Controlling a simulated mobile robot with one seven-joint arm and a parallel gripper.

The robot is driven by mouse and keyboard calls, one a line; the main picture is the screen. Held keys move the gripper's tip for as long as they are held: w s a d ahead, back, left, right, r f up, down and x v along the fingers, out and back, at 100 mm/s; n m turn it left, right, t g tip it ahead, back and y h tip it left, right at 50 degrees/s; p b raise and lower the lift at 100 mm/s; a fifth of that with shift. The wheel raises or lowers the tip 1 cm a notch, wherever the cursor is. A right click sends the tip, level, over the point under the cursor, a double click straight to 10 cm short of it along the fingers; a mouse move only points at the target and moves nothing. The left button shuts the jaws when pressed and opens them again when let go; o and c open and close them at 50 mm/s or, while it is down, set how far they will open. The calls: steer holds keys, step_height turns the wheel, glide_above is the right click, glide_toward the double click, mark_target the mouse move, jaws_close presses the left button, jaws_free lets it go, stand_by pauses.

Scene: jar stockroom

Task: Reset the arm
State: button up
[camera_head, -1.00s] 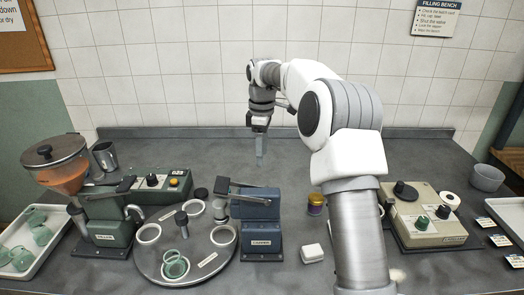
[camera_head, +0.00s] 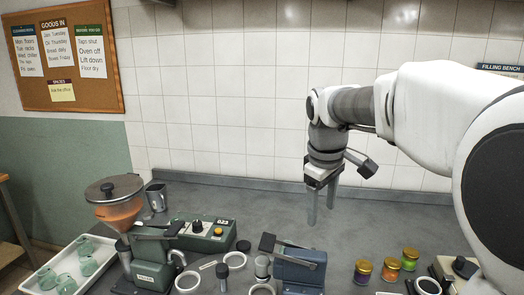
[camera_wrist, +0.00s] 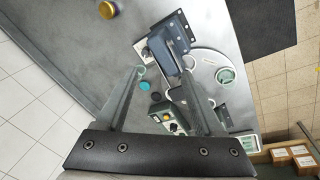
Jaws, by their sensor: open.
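My gripper (camera_head: 321,205) hangs pointing down above the bench, in front of the tiled wall, right of centre in the head view. Its two fingers are apart with nothing between them. In the wrist view my gripper (camera_wrist: 165,88) shows both fingers spread over the bench top, also empty. My arm reaches in from the right edge of the head view, bent at the elbow.
The bench holds a filler with an orange hopper (camera_head: 120,212), a green control box (camera_head: 205,235), a blue capper (camera_head: 300,268) and several small jars (camera_head: 390,268). A white tray (camera_head: 45,278) with green jars stands at left. Bare bench lies behind the machines.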

steer(key=s+f+m+t, duration=0.1)
steer(key=s+m, duration=0.3)
steer(key=s, duration=0.7)
steer(key=s+d+f+m+t, duration=0.1)
steer(key=s+f+m+t, duration=0.1)
steer(key=s, duration=1)
steer(key=shift+f+m+y, duration=0.4)
steer(key=shift+f+m, duration=0.1)
steer(key=shift+m, duration=0.7)
steer(key=shift+w+d+r, duration=0.1)
steer(key=shift+w+d, duration=0.05)
